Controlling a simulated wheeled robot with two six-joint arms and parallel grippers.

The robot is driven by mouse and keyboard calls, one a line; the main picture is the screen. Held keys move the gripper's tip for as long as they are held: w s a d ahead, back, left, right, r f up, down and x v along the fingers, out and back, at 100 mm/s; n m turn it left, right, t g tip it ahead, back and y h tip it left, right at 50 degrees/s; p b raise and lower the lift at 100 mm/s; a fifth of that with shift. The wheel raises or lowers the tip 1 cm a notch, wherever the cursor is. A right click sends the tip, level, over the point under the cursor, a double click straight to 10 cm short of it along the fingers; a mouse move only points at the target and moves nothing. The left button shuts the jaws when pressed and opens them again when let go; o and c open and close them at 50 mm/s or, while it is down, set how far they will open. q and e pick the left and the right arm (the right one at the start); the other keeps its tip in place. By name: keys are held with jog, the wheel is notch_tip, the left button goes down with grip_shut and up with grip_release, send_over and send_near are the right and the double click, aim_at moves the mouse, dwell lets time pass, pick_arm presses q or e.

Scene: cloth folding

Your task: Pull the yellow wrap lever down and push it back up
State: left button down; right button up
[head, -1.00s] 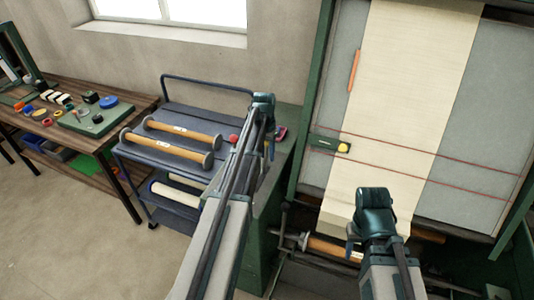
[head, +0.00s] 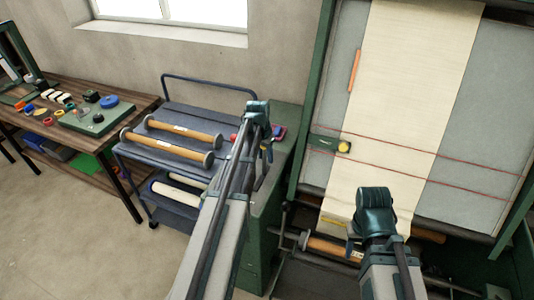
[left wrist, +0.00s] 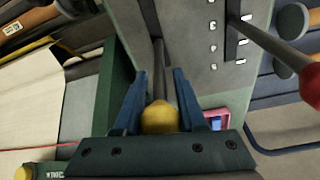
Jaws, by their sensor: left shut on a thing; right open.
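The yellow wrap lever has a round yellow knob (left wrist: 160,118) on a dark shaft. In the left wrist view the knob sits between the two blue fingers of my left gripper (left wrist: 159,105), which is shut on it. In the head view my left gripper (head: 263,148) is over the green cabinet beside the loom, and its wrist hides most of the lever. My right gripper (head: 355,238) is open in front of the lower end of the cream cloth (head: 400,110). Its fingers are mostly hidden by its own wrist.
A second lever with a red knob (left wrist: 308,82) stands close to the right in the left wrist view, beside a slotted panel (left wrist: 215,45). A blue-grey cart (head: 170,160) with wooden rollers stands left of the cabinet. A workbench (head: 125,160) is further left.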

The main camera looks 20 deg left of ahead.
pick_arm(q)
jog(key=s, duration=0.1)
jog(key=s+t, duration=0.1)
jog(key=shift+s+d+f+b, duration=0.15)
jog(key=shift+s+b, duration=0.15)
jog(key=shift+b, duration=0.1)
jog(key=shift+s+f+t+b, duration=0.1)
jog(key=shift+s+t+b, duration=0.85)
jog(key=shift+s+t, duration=0.35)
jog(key=shift+s+f, duration=0.1)
jog(key=shift+s, duration=0.25)
jog(key=shift+c, duration=2.4)
grip_release()
